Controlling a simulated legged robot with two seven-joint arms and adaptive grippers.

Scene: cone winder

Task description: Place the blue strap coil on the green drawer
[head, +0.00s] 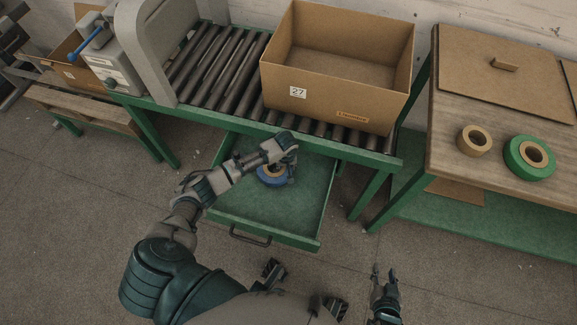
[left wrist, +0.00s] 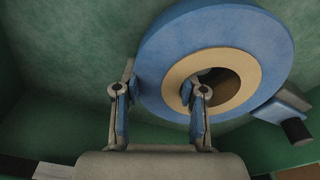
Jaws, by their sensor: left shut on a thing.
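The blue strap coil (head: 268,180), with a tan core, is in the open green drawer (head: 262,215); I cannot tell whether it touches the drawer floor. My left gripper (head: 284,162) reaches over the drawer and partly hides the coil. In the left wrist view, the coil (left wrist: 190,45) lies between the fingers of my left gripper (left wrist: 160,95): one finger is in its core hole, the other is outside its rim. The gripper is shut on the coil's ring. My right gripper (head: 383,275) is empty with its fingers apart, above the floor at the lower right.
A cardboard box (head: 325,105) stands on the roller conveyor (head: 215,65) above the drawer. The right-hand table (head: 505,185) holds a tan coil (head: 473,140) and a green coil (head: 529,158). A small grey and blue object (left wrist: 283,107) is beside the coil. The front of the drawer is clear.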

